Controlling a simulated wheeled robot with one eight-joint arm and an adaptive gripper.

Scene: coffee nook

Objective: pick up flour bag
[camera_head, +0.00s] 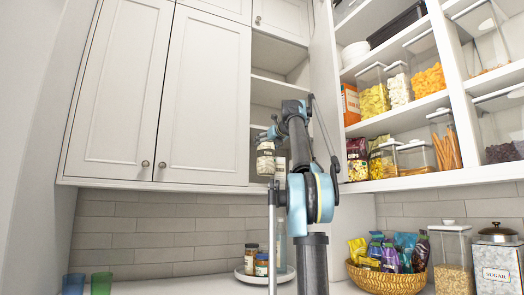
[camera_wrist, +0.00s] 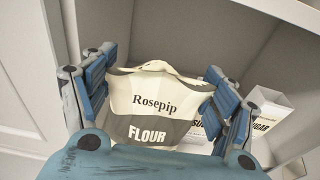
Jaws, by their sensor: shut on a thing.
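The flour bag (camera_wrist: 155,105) is a cream and grey paper bag marked "Rosepip FLOUR" with a folded top. In the wrist view it fills the space between the blue fingers of my gripper (camera_wrist: 160,82), which is shut on it from both sides. In the head view my gripper (camera_head: 267,134) reaches into the open upper cabinet, with the bag (camera_head: 265,163) at its lower end. The bag's base is hidden in the wrist view, so I cannot tell whether it touches the shelf.
A white sugar carton (camera_wrist: 268,106) stands right of the bag inside the cabinet, close to my right finger. The open cabinet door (camera_head: 325,80) is just right of my arm. Open shelves with food containers (camera_head: 375,100) lie farther right.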

